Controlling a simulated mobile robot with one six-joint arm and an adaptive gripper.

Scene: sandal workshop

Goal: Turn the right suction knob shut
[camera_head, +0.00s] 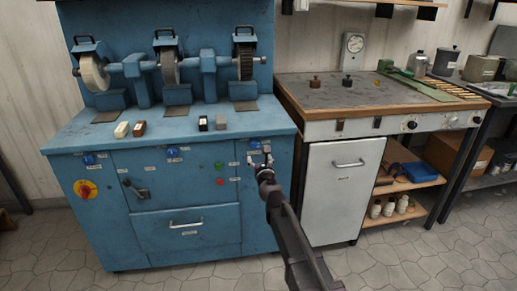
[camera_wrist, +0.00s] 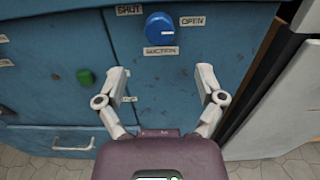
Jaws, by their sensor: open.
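The right suction knob (camera_wrist: 160,28) is a round blue knob on the blue machine's front panel. In the wrist view it sits at top centre, with a SHUT label at its upper left, OPEN at its right and SUCTION below. A small white mark on its face lies right of centre, toward the OPEN side. In the head view the knob (camera_head: 254,144) is at the panel's upper right, partly behind my gripper (camera_head: 260,160). My gripper (camera_wrist: 162,72) is open and empty in the wrist view. Its fingers are spread below the knob in the picture, with no visible contact.
A green button (camera_wrist: 84,76) is left of my gripper. A drawer handle (camera_head: 186,224) and a red-yellow switch (camera_head: 85,190) are on the same machine (camera_head: 120,215). A white cabinet (camera_head: 340,195) stands close on the right. Grinding wheels (camera_head: 245,60) are above the bench top.

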